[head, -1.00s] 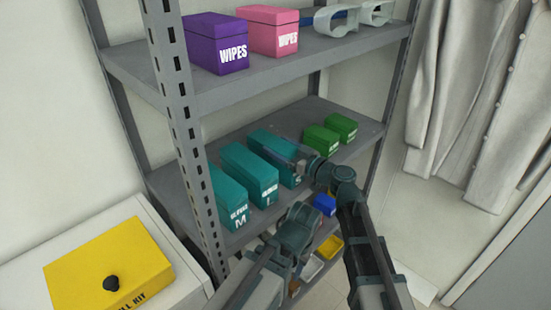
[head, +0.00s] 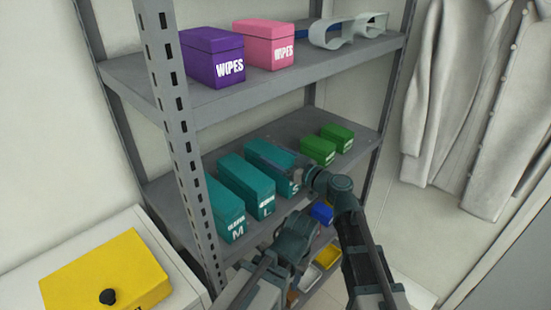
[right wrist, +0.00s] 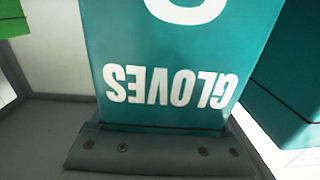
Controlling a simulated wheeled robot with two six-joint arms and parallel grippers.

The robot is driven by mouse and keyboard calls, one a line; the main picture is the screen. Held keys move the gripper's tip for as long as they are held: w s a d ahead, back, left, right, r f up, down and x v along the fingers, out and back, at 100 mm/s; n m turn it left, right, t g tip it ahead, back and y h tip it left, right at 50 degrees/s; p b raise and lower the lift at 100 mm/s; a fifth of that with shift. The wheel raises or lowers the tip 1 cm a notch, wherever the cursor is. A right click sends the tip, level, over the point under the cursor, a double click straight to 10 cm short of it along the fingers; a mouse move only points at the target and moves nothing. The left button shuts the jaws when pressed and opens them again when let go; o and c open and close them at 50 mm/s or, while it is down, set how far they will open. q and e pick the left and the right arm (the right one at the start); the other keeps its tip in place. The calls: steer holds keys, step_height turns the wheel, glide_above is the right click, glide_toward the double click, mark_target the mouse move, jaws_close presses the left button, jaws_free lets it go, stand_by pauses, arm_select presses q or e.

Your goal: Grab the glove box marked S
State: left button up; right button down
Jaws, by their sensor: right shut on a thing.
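The teal glove box marked S (head: 266,161) stands on the middle shelf, to the right of the teal boxes marked L (head: 246,185) and M (head: 226,212). My right gripper (head: 299,171) is at the front right of the S box, shut on it and covering part of its front. In the right wrist view the box (right wrist: 175,55) fills the middle, with GLOVES upside down and its letter partly cut off. A dark bar of my right gripper (right wrist: 165,151) lies along the picture's lower edge, against the box. My left arm shows at the bottom, but its fingers are not visible.
Green boxes (head: 318,151) stand to the right on the middle shelf (head: 365,138). Purple (head: 212,58) and pink (head: 266,45) wipes boxes stand on the shelf above. A perforated upright (head: 177,130) rises at the left front. Small bins (head: 327,255) are below.

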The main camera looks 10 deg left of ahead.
step_height(320, 180, up, 10)
steer(key=p, duration=0.9)
steer(key=shift+f, duration=0.2)
